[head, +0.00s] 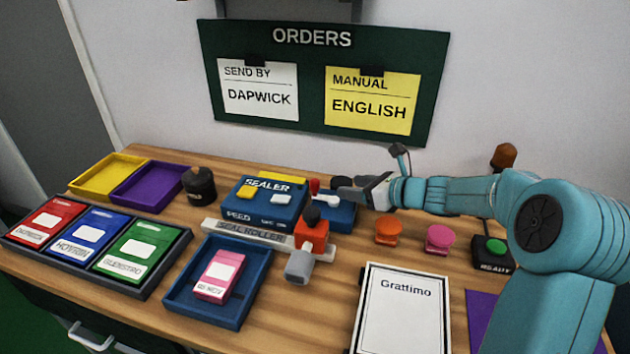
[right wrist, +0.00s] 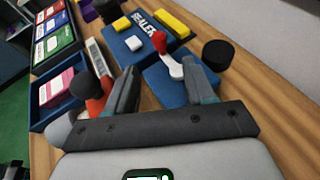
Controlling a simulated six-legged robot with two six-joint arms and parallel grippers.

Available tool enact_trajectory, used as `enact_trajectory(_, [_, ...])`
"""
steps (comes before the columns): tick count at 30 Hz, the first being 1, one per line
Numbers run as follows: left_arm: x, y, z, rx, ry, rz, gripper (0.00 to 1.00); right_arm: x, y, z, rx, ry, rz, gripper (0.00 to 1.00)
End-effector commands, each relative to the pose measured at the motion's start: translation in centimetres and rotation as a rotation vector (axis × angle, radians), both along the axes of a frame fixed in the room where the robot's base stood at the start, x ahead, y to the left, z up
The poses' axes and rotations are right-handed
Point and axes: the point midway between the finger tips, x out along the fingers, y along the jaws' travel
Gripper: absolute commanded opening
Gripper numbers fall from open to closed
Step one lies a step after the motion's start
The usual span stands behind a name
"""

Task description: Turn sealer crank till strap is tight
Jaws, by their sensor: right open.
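The blue sealer (head: 262,205) stands mid-table with a yellow and a white block on its top. Its crank has a red knob (head: 315,186) and a white arm (head: 325,197), on a blue block at its right. In the right wrist view the red knob (right wrist: 159,42) and white arm (right wrist: 172,66) lie just beyond and between my open fingers. My right gripper (head: 350,190) is at the crank's right in the head view; it also shows in the right wrist view (right wrist: 163,88), with nothing gripped. I cannot make out a strap. My left gripper is out of view.
The seal roller (head: 240,229) with a red block (head: 312,238) lies in front of the sealer. A blue tray (head: 231,315) holds a pink box (head: 217,274).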

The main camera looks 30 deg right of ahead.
Motion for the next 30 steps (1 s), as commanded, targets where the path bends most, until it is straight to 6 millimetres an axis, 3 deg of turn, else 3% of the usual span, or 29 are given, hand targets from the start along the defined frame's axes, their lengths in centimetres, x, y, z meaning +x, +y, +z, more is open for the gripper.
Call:
enact_trajectory(15, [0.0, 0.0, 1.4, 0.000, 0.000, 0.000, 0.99, 10.4, 3.0, -4.4, 0.001, 0.001, 0.002, 0.54])
enact_trajectory(21, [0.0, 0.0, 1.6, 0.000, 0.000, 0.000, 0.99, 12.2, 3.2, -5.1, 0.000, 0.000, 0.001, 0.54])
enact_trajectory(30, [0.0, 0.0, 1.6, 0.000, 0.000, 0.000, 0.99, 12.5, 3.2, -5.3, 0.000, 0.000, 0.000, 0.54])
